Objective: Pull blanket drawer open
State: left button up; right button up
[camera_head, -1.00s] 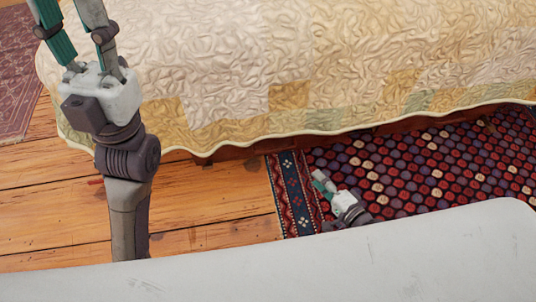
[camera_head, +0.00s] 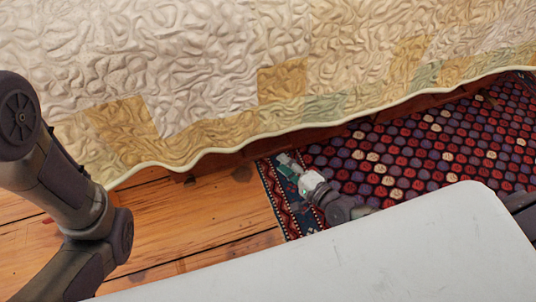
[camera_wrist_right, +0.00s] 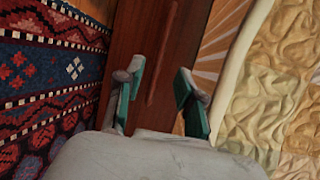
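The blanket drawer is probably the reddish-brown wooden panel (camera_wrist_right: 140,60) beneath the quilt edge in the right wrist view, with a long narrow ridge or groove running along it. In the head view only a thin strip of this wood (camera_head: 232,160) shows below the quilt. My right gripper (camera_wrist_right: 158,98) is open, its two green-padded fingers apart with the panel seen between them. In the head view this gripper (camera_head: 287,162) is low by the bed's side, over the rug's edge. Contact with the panel cannot be told. My left gripper is out of the picture.
The quilt (camera_head: 200,60) hangs over the bed's side, close to my right gripper. A patterned rug (camera_head: 420,150) covers the floor at right. Bare wooden floorboards (camera_head: 200,220) lie at left.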

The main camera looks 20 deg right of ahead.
aim_at(268, 152)
jog(key=shift+b+x, duration=1.1)
jog(key=shift+x, duration=2.7)
grip_shut()
jog(key=shift+f, duration=0.1)
